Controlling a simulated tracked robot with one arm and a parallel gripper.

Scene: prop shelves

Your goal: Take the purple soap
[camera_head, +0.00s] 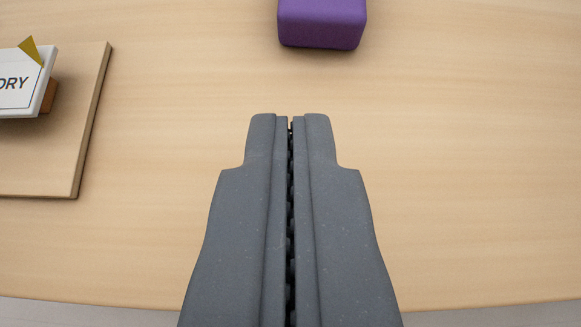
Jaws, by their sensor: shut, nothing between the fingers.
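The purple soap (322,22) is a block with rounded edges on the light wooden surface (470,150). It shows at the top of the view, right of the middle, and its far part is cut off by the picture edge. My gripper (290,118) is grey and points toward the soap. Its two fingers are shut together with nothing between them. The fingertips are apart from the soap, with bare wood showing between them.
A gold pointed piece (30,50) shows at the sign's top. The right side of the surface is clear. The surface's near edge shows at the bottom.

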